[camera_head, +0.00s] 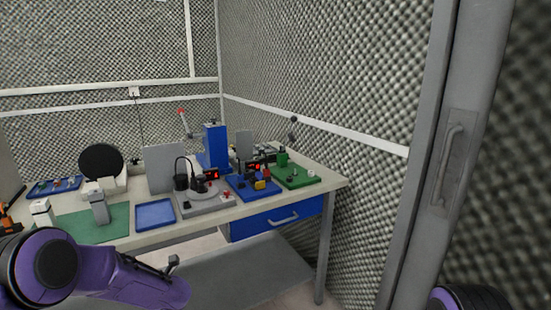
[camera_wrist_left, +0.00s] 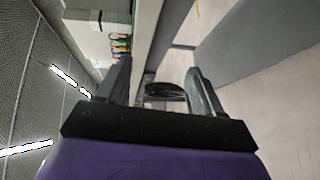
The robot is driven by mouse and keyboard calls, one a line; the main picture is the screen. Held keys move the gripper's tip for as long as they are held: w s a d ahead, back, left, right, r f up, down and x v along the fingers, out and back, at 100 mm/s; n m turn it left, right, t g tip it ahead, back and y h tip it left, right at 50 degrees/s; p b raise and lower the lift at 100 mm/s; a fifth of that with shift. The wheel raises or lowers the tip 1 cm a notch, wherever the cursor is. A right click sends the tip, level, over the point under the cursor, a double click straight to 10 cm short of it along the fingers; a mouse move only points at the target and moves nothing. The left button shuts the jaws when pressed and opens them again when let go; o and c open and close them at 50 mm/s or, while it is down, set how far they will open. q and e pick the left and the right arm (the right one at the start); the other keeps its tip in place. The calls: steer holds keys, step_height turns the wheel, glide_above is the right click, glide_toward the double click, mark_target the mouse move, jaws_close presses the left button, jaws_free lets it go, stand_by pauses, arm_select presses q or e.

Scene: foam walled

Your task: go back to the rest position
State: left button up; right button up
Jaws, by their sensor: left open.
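My left arm (camera_head: 110,272) is purple and crosses the lower left of the head view, in front of the workbench (camera_head: 140,240). My left gripper (camera_wrist_left: 165,85) shows in the left wrist view with its two dark fingers apart and nothing seen between them. Behind the fingers are a dark rounded thing I cannot name, the bench edge and the pale floor. In the head view the left gripper's fingers cannot be made out clearly. A dark and purple part of me shows at the lower right edge of the head view; the right gripper is not seen.
The bench carries a blue tray (camera_head: 155,214), a green mat (camera_head: 85,225), a grey station (camera_head: 205,200), a blue board (camera_head: 250,188) and a green board (camera_head: 295,178). A blue drawer (camera_head: 280,217) and a grey lower shelf (camera_head: 235,270) are below. A door frame (camera_head: 430,150) stands right.

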arm_select(q)
steer(key=s+d+f+m+t+h, duration=0.1)
steer(key=s+d+f+m+h, duration=0.35)
steer(key=s+f+m, duration=0.45)
steer(key=s+d+f+m+t+h, duration=0.1)
steer(key=s+d+f+m+h, duration=0.4)
steer(key=f+m, duration=0.5)
steer(key=s+d+f+m+g+h, duration=0.1)
steer(key=s+f+m+g, duration=0.1)
steer(key=s, duration=1)
steer(key=s+d+f+m+g+h, duration=0.1)
steer(key=s+d+f+m+g, duration=0.1)
steer(key=s, duration=1)
step_height(320, 180, down, 2)
steer(key=shift+d+m+g, duration=0.2)
steer(key=shift+m+g, duration=0.4)
steer(key=shift+g, duration=0.1)
